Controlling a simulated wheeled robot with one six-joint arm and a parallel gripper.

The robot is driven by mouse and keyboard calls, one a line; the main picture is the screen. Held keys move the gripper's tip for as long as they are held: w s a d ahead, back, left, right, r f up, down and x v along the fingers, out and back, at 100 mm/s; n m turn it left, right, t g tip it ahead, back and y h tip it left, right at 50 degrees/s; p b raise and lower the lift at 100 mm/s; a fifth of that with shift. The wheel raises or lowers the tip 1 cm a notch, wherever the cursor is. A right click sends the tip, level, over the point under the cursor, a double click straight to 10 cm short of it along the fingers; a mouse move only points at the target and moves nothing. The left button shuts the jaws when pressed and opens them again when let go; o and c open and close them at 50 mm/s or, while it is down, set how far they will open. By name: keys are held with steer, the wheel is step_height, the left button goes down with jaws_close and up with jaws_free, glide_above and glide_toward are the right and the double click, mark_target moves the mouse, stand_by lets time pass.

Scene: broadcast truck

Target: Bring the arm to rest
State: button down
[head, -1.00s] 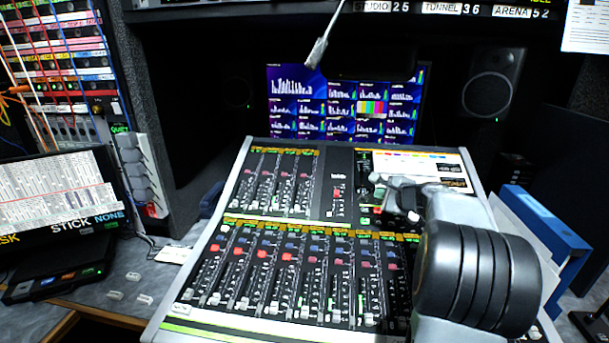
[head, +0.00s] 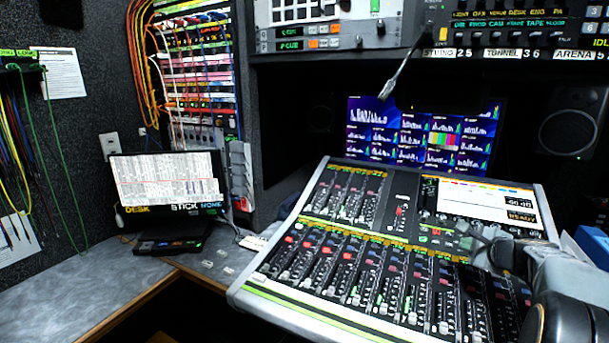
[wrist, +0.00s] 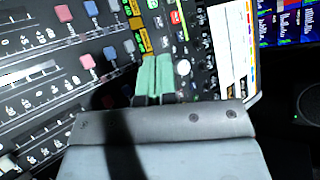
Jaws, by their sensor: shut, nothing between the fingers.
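My gripper (head: 462,231) is over the right part of the mixing console (head: 300,315), just below the console's small screen (head: 475,198). My arm comes in from the lower right corner of the head view. In the wrist view the two green fingertips (wrist: 153,76) lie side by side with nothing between them, over the console's buttons and knobs. I cannot tell how far above the surface they are.
Beyond the console are a meter monitor (head: 415,138) and a right speaker (head: 571,130). A laptop-like screen (head: 165,180) and small loose pieces (head: 222,262) are on the left desk. A blue binder (head: 594,243) is at right.

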steer(key=s+f+n+g, duration=0.1)
steer(key=s+a+f+n+g, duration=0.1)
steer(key=f, duration=0.1)
steer(key=s+a+f+n, duration=0.1)
steer(key=f, duration=0.1)
steer(key=shift+g+y, duration=0.3)
steer(key=shift+g, duration=0.1)
steer(key=s+a+n+g+p, duration=0.1)
steer(key=s+a+n, duration=0.1)
steer(key=a, duration=0.1)
steer(key=s+a+n+g+p, duration=0.1)
steer(key=s+a+n+g, duration=0.1)
steer(key=s+a, duration=0.1)
steer(key=s+a+n+g+p, duration=0.1)
steer(key=s+a+n, duration=0.1)
steer(key=a+n, duration=0.1)
steer(key=shift+s+a+f+y+p, duration=0.15)
steer(key=shift+a+f+y+p, duration=0.15)
steer(key=shift+p, duration=0.05)
steer(key=s+a+r+n+g+h+p, duration=0.2)
steer(key=s+a+r+n+p, duration=0.8)
steer(key=s+a+n, duration=0.2)
steer(key=shift+s+a+h, duration=0.4)
steer(key=shift+s+a, duration=0.15)
steer(key=shift+a, duration=0.65)
